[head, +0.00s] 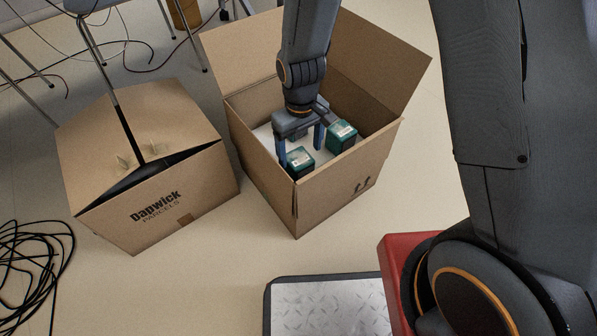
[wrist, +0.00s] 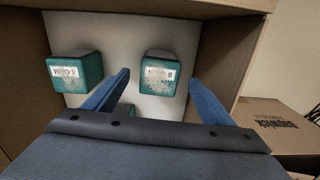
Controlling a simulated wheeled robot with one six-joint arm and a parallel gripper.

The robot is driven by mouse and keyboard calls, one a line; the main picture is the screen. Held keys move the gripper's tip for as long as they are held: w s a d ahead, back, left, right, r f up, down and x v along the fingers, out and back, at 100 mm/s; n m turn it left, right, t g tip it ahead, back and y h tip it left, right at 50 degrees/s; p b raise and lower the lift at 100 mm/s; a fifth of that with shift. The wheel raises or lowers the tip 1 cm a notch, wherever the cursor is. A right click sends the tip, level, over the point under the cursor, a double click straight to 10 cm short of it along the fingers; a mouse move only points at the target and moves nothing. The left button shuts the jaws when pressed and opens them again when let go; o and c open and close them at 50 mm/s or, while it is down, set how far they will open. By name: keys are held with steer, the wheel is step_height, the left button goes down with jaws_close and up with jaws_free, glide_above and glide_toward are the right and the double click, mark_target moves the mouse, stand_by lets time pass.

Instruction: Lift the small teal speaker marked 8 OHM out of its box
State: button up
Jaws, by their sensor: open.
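An open cardboard box (head: 345,190) holds teal speakers on a pale floor. One speaker (head: 299,163) is at the near left corner; in the wrist view it (wrist: 159,72) lies ahead, between the lines of my fingers. Another speaker (head: 342,136) is to its right, and shows at left in the wrist view (wrist: 77,71). Both carry white labels, too small and blurred for me to tell surely which says 8 OHM. A third teal piece (wrist: 124,109) is mostly hidden behind my gripper. My gripper (head: 300,147) is inside the box, open, with blue fingers apart and nothing held.
The box walls stand close around my gripper, with flaps (head: 383,55) raised. A second, mostly closed box (head: 165,180) marked Dapwick Parcels stands to the left. Black cable (head: 35,265) lies at lower left. A metal tread plate (head: 325,305) is in front; chair legs stand behind.

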steer(key=shift+w+a+f+b, duration=0.1)
steer(key=shift+w+f+b, duration=0.1)
steer(key=shift+f+b, duration=1.6)
steer(key=shift+w+a+f+b, duration=0.15)
steer(key=shift+f+b, duration=0.8)
steer(key=shift+f, duration=1.6)
steer(key=c, duration=1.6)
